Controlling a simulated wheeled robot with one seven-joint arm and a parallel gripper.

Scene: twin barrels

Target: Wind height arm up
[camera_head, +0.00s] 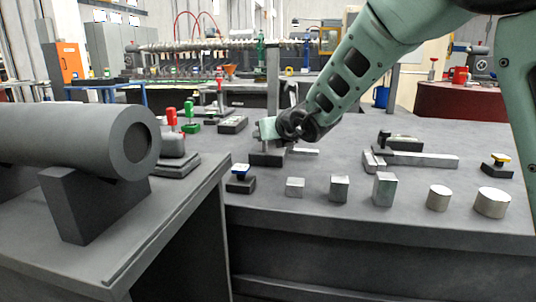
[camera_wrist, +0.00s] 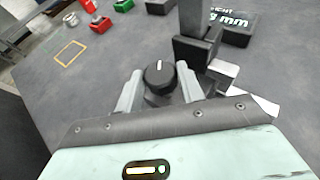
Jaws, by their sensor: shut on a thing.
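A dark upright column (camera_head: 273,85) on a black base (camera_head: 267,159) stands at the middle of the bench. The column also shows in the wrist view (camera_wrist: 191,18), with its black block (camera_wrist: 196,50) at the foot. A round black knob (camera_wrist: 158,75) with a white line on its top is in front of the column. My gripper (camera_wrist: 158,88) has one pale finger on each side of the knob and is shut on it. In the head view my gripper (camera_head: 268,130) hides the knob. I cannot make out the height arm clearly.
A dark plate with "mm" lettering (camera_wrist: 237,20) lies behind the column. Metal blocks (camera_head: 340,188) and cylinders (camera_head: 492,202) line the front edge. Red (camera_head: 172,117) and green (camera_head: 189,110) handles and a big grey barrel (camera_head: 70,138) are at left.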

